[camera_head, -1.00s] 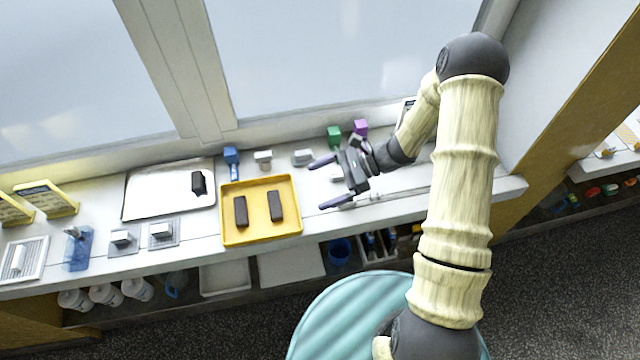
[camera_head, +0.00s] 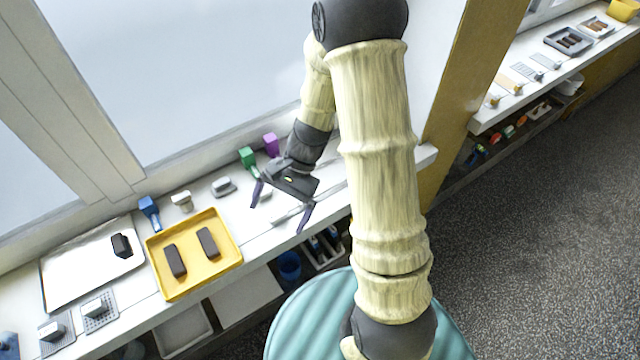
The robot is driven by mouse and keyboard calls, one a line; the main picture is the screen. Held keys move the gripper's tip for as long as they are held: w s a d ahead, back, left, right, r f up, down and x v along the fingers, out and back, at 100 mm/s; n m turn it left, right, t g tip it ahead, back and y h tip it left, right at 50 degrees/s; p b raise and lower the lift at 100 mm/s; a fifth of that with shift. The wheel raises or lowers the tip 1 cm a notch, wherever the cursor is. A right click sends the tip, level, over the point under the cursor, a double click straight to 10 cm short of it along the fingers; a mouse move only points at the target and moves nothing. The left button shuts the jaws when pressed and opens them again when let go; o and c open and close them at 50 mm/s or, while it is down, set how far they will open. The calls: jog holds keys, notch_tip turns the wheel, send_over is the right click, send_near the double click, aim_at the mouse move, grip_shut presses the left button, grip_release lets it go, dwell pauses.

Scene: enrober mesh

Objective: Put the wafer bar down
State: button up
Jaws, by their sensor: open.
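Two dark brown bars lie in the yellow tray (camera_head: 193,287): a left bar (camera_head: 175,261) and a right bar (camera_head: 208,243). A third, darker block (camera_head: 121,245) sits on the silver sheet (camera_head: 75,284) left of the tray. I cannot tell which of these is the wafer bar. My gripper (camera_head: 278,214) is open, with its two fingers spread wide and nothing visible between them. It is over the counter to the right of the yellow tray, apart from the bars.
Grey mesh pads (camera_head: 99,312) lie at the front left. Another counter (camera_head: 545,72) with trays stands at the far right.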

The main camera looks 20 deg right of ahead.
jog(key=s+d+r+n+t+h, duration=0.3)
jog(key=d+r+n+t+h, duration=0.3)
jog(key=d+r+n, duration=0.2)
jog(key=shift+s+d+r+n, duration=0.25)
jog(key=shift+d+r+n, duration=0.15)
jog(key=shift+r, duration=0.3)
dwell(0.5)
